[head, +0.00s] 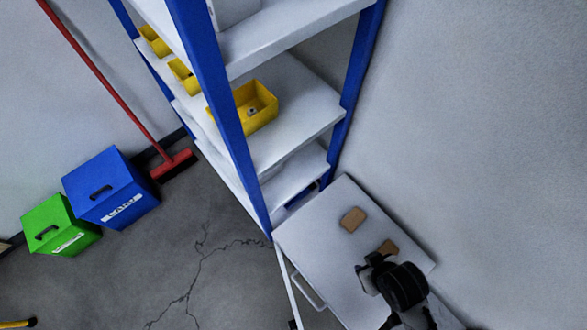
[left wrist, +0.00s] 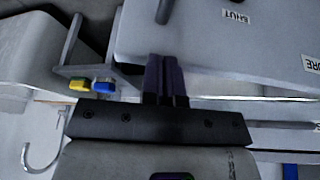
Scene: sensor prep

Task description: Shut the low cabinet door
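The low cabinet (head: 325,205) stands at the lower right of the head view. Its door (head: 290,285) appears as a thin white edge standing out from the front, so it looks ajar. A loop handle (head: 308,290) is on the cabinet's front side. In the left wrist view my left gripper (left wrist: 165,78) has its dark fingers together, with nothing seen between them. A white panel (left wrist: 200,45) with a "SHUT" label lies beyond; contact is unclear. A black gripper (head: 368,272), apparently my right, is over the cabinet top; its finger opening is unclear.
Brown pieces (head: 353,218) lie on the cabinet top. A blue-posted shelf (head: 290,110) with a yellow bin (head: 255,108) stands behind. Blue (head: 110,188) and green (head: 60,228) boxes and a red broom (head: 110,85) are left. The cracked floor (head: 200,270) between is clear.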

